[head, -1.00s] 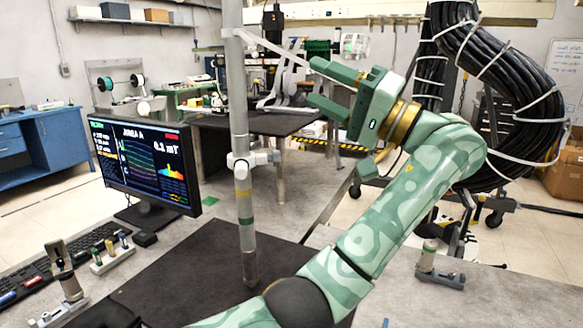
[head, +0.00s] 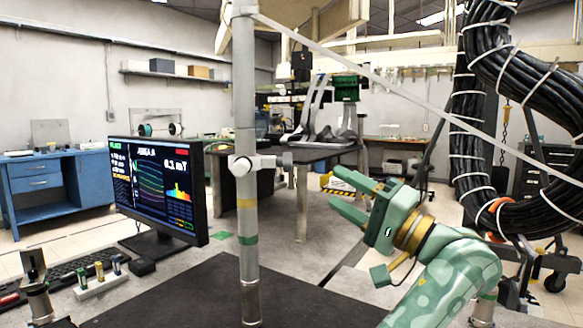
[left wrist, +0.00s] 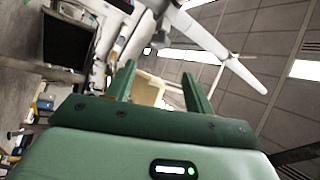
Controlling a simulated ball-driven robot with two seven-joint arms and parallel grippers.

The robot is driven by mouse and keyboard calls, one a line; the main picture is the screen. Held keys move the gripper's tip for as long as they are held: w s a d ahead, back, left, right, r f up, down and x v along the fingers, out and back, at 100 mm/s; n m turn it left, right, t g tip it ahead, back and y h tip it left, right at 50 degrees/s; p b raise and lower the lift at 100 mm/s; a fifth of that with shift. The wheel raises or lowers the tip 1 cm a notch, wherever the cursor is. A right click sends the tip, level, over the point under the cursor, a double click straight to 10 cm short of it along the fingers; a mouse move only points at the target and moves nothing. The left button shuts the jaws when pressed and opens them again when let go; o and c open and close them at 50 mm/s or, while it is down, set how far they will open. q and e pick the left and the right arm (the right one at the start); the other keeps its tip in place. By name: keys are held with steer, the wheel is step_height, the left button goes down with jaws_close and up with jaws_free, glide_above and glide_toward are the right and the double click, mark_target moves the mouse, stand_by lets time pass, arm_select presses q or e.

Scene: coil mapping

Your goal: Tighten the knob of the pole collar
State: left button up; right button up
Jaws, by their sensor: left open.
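A grey upright pole (head: 245,110) with yellow and green bands stands on a dark mat in the head view. A white collar (head: 241,165) is around it at mid-height, with a pale knob (head: 284,159) sticking out to the right. Clear space shows between fingertips and knob. In the left wrist view the open fingers (left wrist: 160,72) have nothing between them; a pale rod crosses above them.
A monitor (head: 160,190) stands close to the left of the pole. A small rack with several coloured plugs (head: 100,278) is at the lower left. A thick black cable bundle (head: 470,130) hangs at right. The dark mat (head: 300,295) is bare around the pole's foot.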

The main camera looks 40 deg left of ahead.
mark_target(289, 160)
arm_select(q)
steer(key=b+x, duration=0.1)
steer(key=x, duration=1.2)
steer(key=shift+f, duration=0.15)
steer(key=c, duration=1)
